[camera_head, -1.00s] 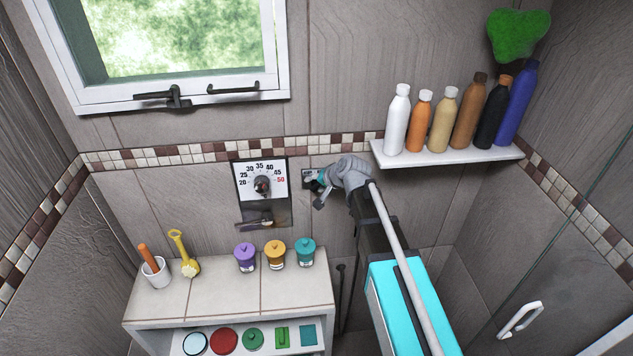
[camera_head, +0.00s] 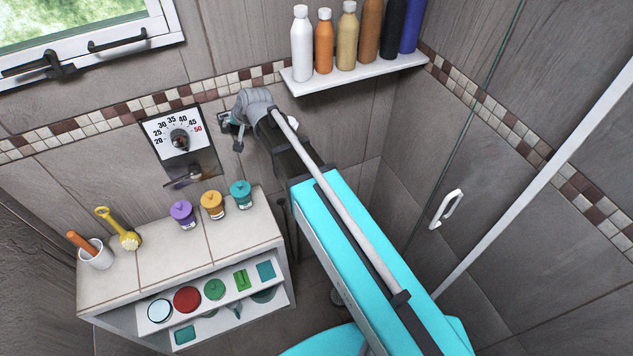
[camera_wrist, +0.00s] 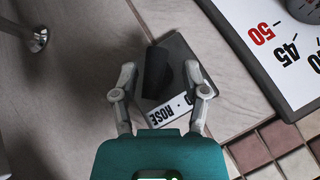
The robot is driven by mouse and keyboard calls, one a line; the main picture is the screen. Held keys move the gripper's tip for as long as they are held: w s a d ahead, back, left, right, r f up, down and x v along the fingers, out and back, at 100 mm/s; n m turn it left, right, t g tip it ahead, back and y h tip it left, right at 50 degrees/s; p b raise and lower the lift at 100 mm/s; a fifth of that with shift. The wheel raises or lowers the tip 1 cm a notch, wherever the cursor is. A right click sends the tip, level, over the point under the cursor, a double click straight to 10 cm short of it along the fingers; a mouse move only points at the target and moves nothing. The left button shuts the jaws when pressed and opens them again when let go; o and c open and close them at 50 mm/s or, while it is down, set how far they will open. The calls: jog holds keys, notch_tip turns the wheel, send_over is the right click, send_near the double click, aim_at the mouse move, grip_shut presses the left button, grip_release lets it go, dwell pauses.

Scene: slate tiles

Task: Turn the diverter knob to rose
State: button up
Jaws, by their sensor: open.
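The diverter shows in the wrist view as a grey wall plate (camera_wrist: 188,60) with a dark knob (camera_wrist: 158,73) and a white label strip (camera_wrist: 172,110). The strip reads "ROSE"; its other word is partly hidden. My gripper (camera_wrist: 160,72) is open, with one finger on each side of the dark knob. I cannot tell whether the fingers touch it. In the head view the plate (camera_head: 224,118) is mostly hidden behind my gripper and wrist, just right of the temperature dial panel. Which way the knob points is unclear.
The dial panel (camera_head: 160,127) stands close left of the diverter, with a dark fitting (camera_head: 190,178) below it. A shelf (camera_head: 350,76) of bottles is to the upper right. A tiled cabinet (camera_head: 150,262) with jars stands below. A white door handle (camera_head: 446,208) is at the right.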

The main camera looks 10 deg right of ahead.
jog(key=shift+n+t+h+p, duration=0.35)
jog(key=shift+n+h, duration=0.15)
jog(key=shift+h, duration=0.8)
jog(key=shift+a+n+t+h, duration=0.15)
jog(key=shift+n+t+h, duration=0.3)
jog(key=shift+h, duration=1.05)
jog(key=shift+f+n+t+h+b, duration=0.1)
jog(key=shift+n+t+h+b, duration=0.45)
jog(key=shift+h+b, duration=0.9)
jog(key=shift+n+t+h+b, duration=0.35)
jog(key=shift+n+h+b, duration=0.35)
jog(key=shift+h+b, duration=0.45)
jog(key=shift+s+a+r+h+p, duration=0.15)
jog(key=shift+s+r+h+p, duration=0.05)
jog(key=shift+r+h+p, duration=0.15)
jog(key=p+v, duration=0.7)
jog(key=v, duration=0.6)
jog(key=s+d+f+m+g+y+b, duration=0.1)
jog(key=d+f+b, duration=0.3)
jog(key=d, duration=0.5)
jog(key=s+d+f+g+y+b, duration=0.1)
jog(key=s+d+f+g+b, duration=0.3)
jog(key=d+f, duration=0.5)
jog(key=s+d+f+m+g+y+b, duration=0.1)
jog(key=s+d+f+g+y+b, duration=0.1)
jog(key=d+f, duration=0.5)
jog(key=shift+s+d+m+g+b, duration=0.3)
jog(key=shift+d+g+b, duration=0.55)
jog(key=shift+d, duration=0.6)
